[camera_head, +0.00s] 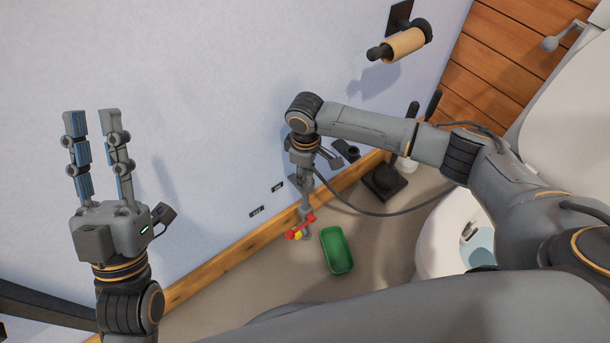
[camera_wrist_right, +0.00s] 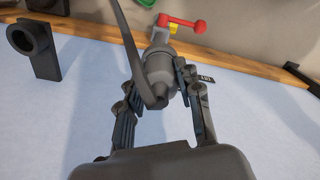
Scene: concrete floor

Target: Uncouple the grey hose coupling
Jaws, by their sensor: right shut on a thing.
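The grey hose coupling (camera_wrist_right: 157,72) stands between the fingers of my right gripper (camera_wrist_right: 153,82) in the right wrist view, and the gripper is shut on it. A grey hose (camera_wrist_right: 130,40) bends across the front of the coupling and hides part of it. Past the coupling is a valve with a red lever (camera_wrist_right: 184,24) and a yellow tag. In the head view my right gripper (camera_head: 305,183) points down at this valve (camera_head: 300,229) by the wall, and the coupling is hard to make out there. My left gripper (camera_head: 88,113) is raised, open and empty at the left.
The grey hose (camera_head: 375,213) loops right from the coupling. A green tray (camera_head: 325,249) lies on the floor beside the valve. A black holder (camera_wrist_right: 32,45) juts from the wall. A black block (camera_head: 384,182) and white toilet (camera_head: 445,240) stand right. Small labels (camera_head: 257,211) mark the wall.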

